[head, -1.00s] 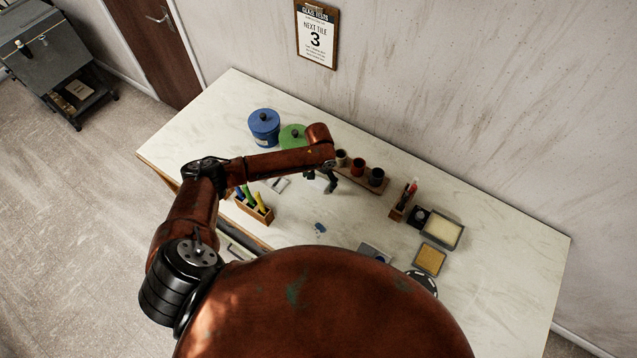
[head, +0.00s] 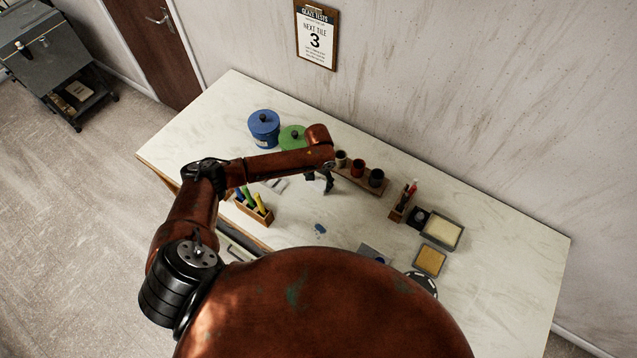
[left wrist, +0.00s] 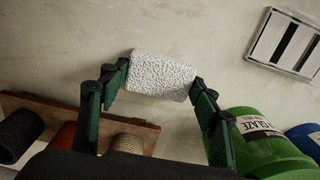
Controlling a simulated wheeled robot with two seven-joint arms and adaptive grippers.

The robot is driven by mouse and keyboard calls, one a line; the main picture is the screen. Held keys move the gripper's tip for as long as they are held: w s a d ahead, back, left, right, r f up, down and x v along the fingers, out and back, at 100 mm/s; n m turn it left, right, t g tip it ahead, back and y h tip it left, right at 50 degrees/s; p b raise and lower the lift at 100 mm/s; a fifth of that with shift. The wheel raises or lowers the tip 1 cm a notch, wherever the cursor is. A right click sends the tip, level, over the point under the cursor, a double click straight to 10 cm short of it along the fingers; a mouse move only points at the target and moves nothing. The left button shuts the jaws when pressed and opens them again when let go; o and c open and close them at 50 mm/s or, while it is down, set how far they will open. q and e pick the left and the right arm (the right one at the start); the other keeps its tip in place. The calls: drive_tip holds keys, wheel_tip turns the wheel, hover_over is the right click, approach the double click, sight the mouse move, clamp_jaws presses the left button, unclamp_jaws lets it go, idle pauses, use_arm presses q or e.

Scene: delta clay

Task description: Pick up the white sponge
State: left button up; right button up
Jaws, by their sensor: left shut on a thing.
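The white sponge (left wrist: 161,75) is a pale, rough-textured block in the left wrist view. My left gripper (left wrist: 161,82) is shut on it, with one green-and-black finger at each end of the sponge. In the head view my left gripper (head: 325,183) points down over the table, in front of the rack of small pots, and only a bit of the sponge (head: 317,185) shows beside the fingers. I cannot tell whether the sponge touches the table. My right gripper is not in view.
A green glaze jar (head: 290,138) and a blue jar (head: 264,128) stand behind the gripper. A wooden rack of dark cups (head: 358,168) is close to its right. A pen holder (head: 253,209) stands at the left. The right end of the table (head: 500,270) is clear.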

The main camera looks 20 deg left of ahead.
sight(318, 182)
use_arm(q)
drive_tip(key=shift+r, duration=0.15)
drive_tip(key=shift+r, duration=0.25)
wheel_tip(318, 182, up, 2)
drive_tip(key=shift+r, duration=0.15)
drive_tip(key=s+d+r, duration=0.6)
drive_tip(key=s+r, duration=0.4)
drive_tip(key=s, duration=0.2)
drive_tip(key=shift+s+d+b, duration=0.2)
drive_tip(key=shift+d+b, duration=0.15)
drive_tip(key=shift+b, duration=0.1)
